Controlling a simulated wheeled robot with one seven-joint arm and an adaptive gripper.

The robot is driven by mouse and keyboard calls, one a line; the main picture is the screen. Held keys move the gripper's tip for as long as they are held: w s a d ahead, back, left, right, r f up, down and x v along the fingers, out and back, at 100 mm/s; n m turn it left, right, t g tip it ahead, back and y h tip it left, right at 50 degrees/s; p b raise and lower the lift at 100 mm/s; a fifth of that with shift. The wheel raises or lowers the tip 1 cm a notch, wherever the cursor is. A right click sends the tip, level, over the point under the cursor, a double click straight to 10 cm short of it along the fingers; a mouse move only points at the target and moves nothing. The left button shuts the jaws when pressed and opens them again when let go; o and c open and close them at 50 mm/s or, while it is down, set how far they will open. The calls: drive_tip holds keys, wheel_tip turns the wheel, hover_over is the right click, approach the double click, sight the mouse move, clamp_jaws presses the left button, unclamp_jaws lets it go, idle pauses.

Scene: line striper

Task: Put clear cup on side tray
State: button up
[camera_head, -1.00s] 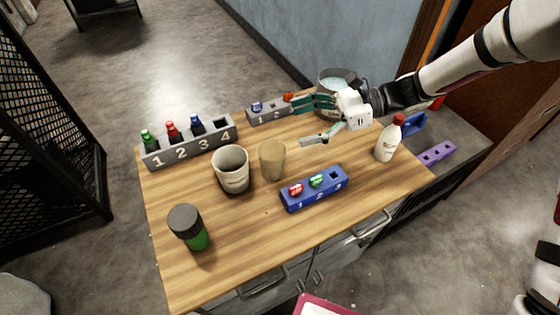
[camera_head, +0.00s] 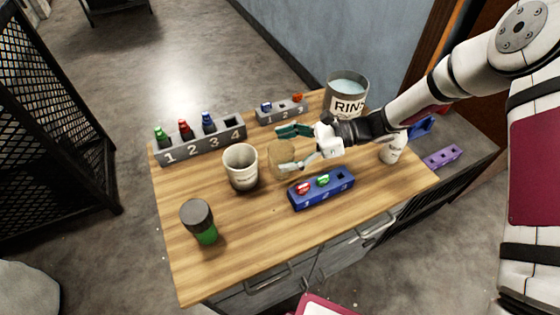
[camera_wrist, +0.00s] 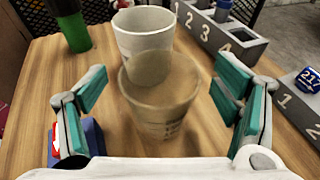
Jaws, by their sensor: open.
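The clear cup (camera_head: 281,160) is a see-through, brownish cup standing upright on the wooden table. My gripper (camera_head: 291,149) is open, with its teal-padded fingers reaching to either side of the clear cup from the right. In the wrist view the clear cup (camera_wrist: 158,105) stands between the spread fingers of my gripper (camera_wrist: 162,107), with no visible contact. A whitish cup (camera_head: 241,168) stands just beyond it, and in the wrist view this cup (camera_wrist: 143,32) shows behind its rim. I cannot make out which surface is the side tray.
A blue numbered rack (camera_head: 321,189) is close in front of the cup. A grey numbered rack (camera_head: 200,141), a smaller rack (camera_head: 281,110) and a RINSE pot (camera_head: 346,95) stand behind. A dark-lidded green jar (camera_head: 199,222) is front left. A white bottle (camera_head: 392,149) is right.

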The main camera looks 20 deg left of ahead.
drive_tip(key=shift+s+a+f, duration=0.2)
drive_tip(key=shift+s+a, duration=0.05)
drive_tip(key=shift+a, duration=0.25)
drive_tip(key=shift+c, duration=0.4)
drive_tip(key=c, duration=1.3)
